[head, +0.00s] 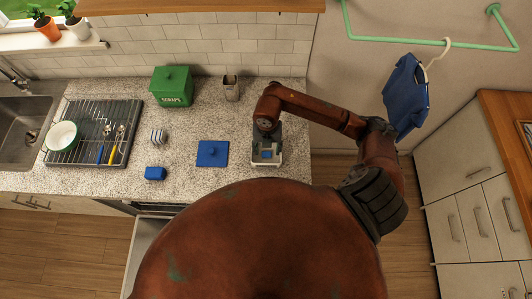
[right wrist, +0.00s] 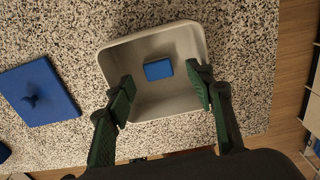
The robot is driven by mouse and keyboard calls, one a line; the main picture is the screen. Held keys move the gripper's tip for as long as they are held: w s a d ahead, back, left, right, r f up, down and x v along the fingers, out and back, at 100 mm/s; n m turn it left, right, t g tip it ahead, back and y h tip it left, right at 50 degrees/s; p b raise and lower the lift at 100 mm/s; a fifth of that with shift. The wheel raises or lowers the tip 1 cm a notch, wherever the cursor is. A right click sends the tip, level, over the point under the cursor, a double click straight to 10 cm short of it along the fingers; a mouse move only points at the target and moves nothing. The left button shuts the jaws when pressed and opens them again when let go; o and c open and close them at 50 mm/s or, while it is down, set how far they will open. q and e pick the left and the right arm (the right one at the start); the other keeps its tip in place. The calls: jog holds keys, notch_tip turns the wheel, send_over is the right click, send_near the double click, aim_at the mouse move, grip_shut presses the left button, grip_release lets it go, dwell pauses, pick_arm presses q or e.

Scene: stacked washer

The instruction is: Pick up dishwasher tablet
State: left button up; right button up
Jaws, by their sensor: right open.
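The dishwasher tablet looks like a small blue block (right wrist: 158,69) lying on the floor of an open pale container (right wrist: 152,38). In the head view the tablet (head: 267,154) shows as a blue patch inside the container (head: 267,163), near the counter's right end. My right gripper (right wrist: 163,92) is open and empty above the container. Its two green-padded fingers stand on either side of the container's near part, with the tablet a little beyond them. In the head view my right gripper (head: 266,141) points down over the container and partly hides it. My left gripper is not in view.
A blue square lid with a knob (head: 213,153) lies left of the container. Further left are a blue box (head: 155,173), a striped cup (head: 158,136) and a dish rack (head: 85,150). A green scraps bin (head: 171,86) stands behind. The counter's right edge is near the container.

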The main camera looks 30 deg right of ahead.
aim_at(267, 154)
jog(key=shift+a+f, duration=0.1)
jog(key=shift+f, duration=1.4)
jog(key=c, duration=0.7)
jog(key=shift+c, duration=1.1)
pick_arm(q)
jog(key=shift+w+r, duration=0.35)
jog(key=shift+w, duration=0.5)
pick_arm(e)
jog(key=shift+r, duration=0.1)
